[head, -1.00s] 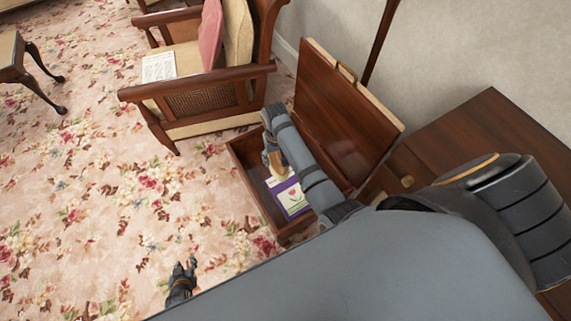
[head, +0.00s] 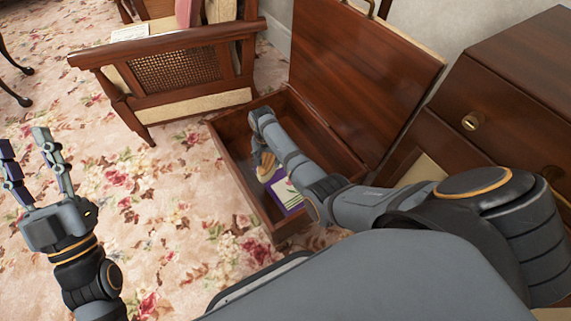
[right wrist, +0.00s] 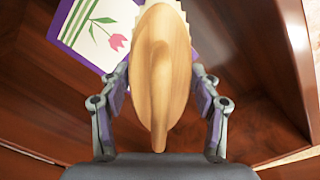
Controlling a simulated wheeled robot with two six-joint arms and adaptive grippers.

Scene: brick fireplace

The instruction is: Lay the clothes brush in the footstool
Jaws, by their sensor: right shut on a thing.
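The footstool (head: 227,155) is an open dark wooden box on the carpet, with its hinged lid (head: 350,75) standing up at the back. My right gripper (head: 262,150) is inside or just over its opening, pointing down. It is shut on the clothes brush (head: 266,168), a pale wooden brush. In the right wrist view the brush (right wrist: 158,75) sits between the two fingers, its long grip towards the palm and light bristles showing at its edges. My left gripper (head: 25,145) is open and empty over the carpet at the left.
A purple-edged card or booklet with a tulip (right wrist: 95,28) lies on the box floor under the brush. A cane-sided armchair (head: 175,75) stands behind to the left. A wooden cabinet (head: 520,80) is at the right. The carpet at left is clear.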

